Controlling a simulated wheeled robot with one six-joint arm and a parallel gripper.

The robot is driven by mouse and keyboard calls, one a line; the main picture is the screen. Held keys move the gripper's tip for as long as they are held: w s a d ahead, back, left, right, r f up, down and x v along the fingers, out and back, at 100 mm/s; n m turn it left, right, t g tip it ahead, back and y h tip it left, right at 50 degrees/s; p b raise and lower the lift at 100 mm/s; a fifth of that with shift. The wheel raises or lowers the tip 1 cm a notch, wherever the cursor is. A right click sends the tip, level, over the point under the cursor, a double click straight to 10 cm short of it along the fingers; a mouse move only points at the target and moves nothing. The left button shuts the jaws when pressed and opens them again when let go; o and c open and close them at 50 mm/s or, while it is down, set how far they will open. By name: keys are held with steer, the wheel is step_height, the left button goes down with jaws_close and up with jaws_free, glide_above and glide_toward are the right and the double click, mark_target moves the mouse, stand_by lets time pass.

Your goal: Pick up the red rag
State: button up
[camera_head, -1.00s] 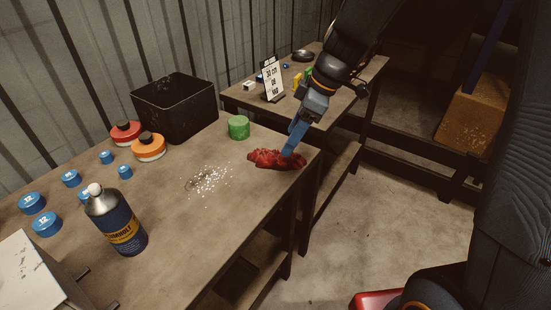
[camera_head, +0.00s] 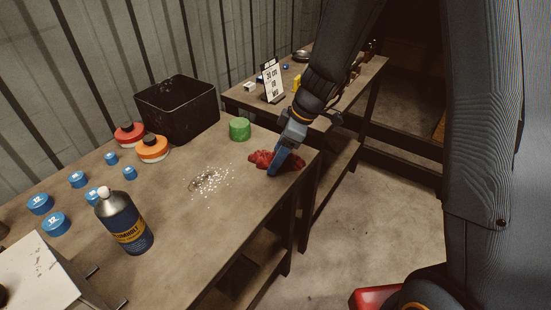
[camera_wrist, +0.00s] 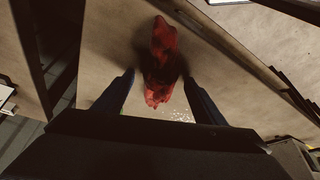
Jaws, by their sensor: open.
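The red rag (camera_head: 262,158) lies crumpled on the workbench near its right edge in the head view. My gripper (camera_head: 274,172) is over the rag and hides part of it. In the wrist view the rag (camera_wrist: 162,58) lies lengthwise, with its near end between the two blue fingers of my gripper (camera_wrist: 160,88). The fingers are apart, one on each side, with a gap to the rag. I cannot tell how high the fingertips are above the bench.
A green round container (camera_head: 239,129) stands behind the rag. A black bin (camera_head: 178,108), orange container (camera_head: 152,148), blue caps and a bottle (camera_head: 125,225) stand to the left. Whitish specks (camera_head: 210,181) lie left of the rag. A second table (camera_head: 245,97) holds a sign.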

steer(key=c, duration=1.2)
steer(key=shift+c, duration=0.2)
step_height(320, 180, up, 10)
steer(key=shift+b, duration=1.05)
